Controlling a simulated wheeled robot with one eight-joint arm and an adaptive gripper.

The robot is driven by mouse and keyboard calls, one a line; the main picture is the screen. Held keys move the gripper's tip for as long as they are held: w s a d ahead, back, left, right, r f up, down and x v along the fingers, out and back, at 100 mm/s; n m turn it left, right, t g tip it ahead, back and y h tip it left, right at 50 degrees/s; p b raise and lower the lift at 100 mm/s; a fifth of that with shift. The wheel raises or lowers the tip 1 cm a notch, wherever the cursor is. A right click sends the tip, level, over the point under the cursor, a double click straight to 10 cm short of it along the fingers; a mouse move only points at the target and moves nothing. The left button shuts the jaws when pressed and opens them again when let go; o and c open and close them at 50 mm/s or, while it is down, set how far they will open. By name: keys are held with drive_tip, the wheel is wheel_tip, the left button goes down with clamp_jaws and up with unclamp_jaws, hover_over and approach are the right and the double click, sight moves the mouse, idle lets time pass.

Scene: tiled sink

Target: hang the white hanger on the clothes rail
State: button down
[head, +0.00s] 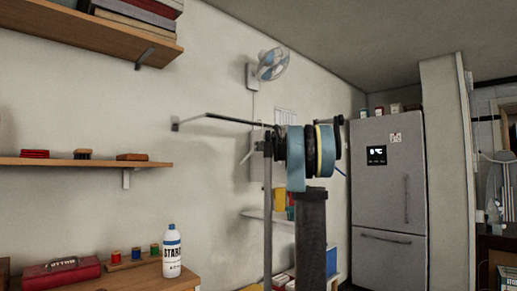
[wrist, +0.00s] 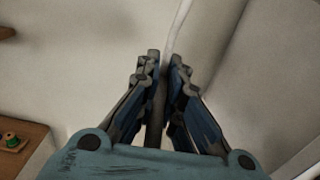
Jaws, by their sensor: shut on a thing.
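The clothes rail (head: 228,119) is a thin dark bar running from a bracket on the pale wall toward the middle of the head view, where my arm covers part of it. In the wrist view my gripper (wrist: 164,62) is shut on the white hanger (wrist: 179,24), seen as a narrow white strip rising from the fingertips. In the head view, a thin pale slanted piece (head: 246,156) shows just left of my arm and below the rail; it looks like part of the hanger. My fingers and the hanger's hook are hidden there, so I cannot tell whether hanger and rail touch.
A wall fan (head: 272,64) is above the rail. Shelves (head: 85,162) are on the left wall. A white bottle (head: 172,252), thread spools (head: 136,254) and a red case (head: 62,273) are at lower left. A grey fridge (head: 389,190) stands at right.

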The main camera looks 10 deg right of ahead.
drive_tip(key=shift+f, duration=0.25)
drive_tip(key=c, duration=1.7)
unclamp_jaws()
drive_tip(key=shift+o, duration=0.2)
drive_tip(key=v, duration=1.2)
drive_tip(key=shift+f, duration=0.1)
